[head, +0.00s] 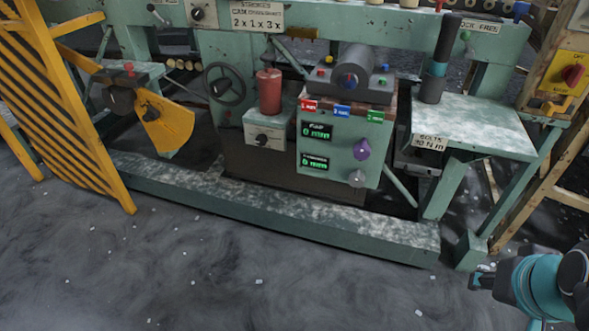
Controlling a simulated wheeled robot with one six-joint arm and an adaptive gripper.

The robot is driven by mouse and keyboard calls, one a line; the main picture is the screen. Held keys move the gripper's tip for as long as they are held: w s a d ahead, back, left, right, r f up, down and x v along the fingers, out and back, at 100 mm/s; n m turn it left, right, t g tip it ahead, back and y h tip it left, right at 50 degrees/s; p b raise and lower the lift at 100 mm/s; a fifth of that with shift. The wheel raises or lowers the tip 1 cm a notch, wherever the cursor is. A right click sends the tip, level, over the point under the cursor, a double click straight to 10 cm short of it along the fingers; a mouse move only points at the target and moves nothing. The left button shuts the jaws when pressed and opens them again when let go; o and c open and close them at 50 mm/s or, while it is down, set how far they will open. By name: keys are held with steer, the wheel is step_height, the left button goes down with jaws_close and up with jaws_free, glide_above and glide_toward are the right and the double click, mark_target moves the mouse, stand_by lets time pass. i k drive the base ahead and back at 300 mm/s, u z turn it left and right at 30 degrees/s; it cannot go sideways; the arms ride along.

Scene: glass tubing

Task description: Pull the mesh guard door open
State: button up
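A yellow framed panel with dark slanted gaps (62,105) stands at the far left; it looks like the mesh guard door. Its left part is cut off by the picture edge, and its lower corner reaches the floor area in front of the machine's base beam. I cannot make out a handle or whether it is latched. My gripper (480,281) shows as a small dark end at the lower right, before my teal and black wrist. It is far from the yellow panel, near the right end of the machine, and its fingers are too small to tell apart.
A teal machine with a control box (340,150), a handwheel (224,84) and a bench top (470,125) fills the back. Its long base beam (270,205) runs across the floor. A tan frame with a red knob (573,75) stands right. The front floor (250,280) has small white bits.

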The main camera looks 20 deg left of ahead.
mark_target(288, 160)
steer(key=k, duration=1.25)
steer(key=u, duration=1.05)
steer(key=i, duration=1.3)
steer(key=z, duration=0.3)
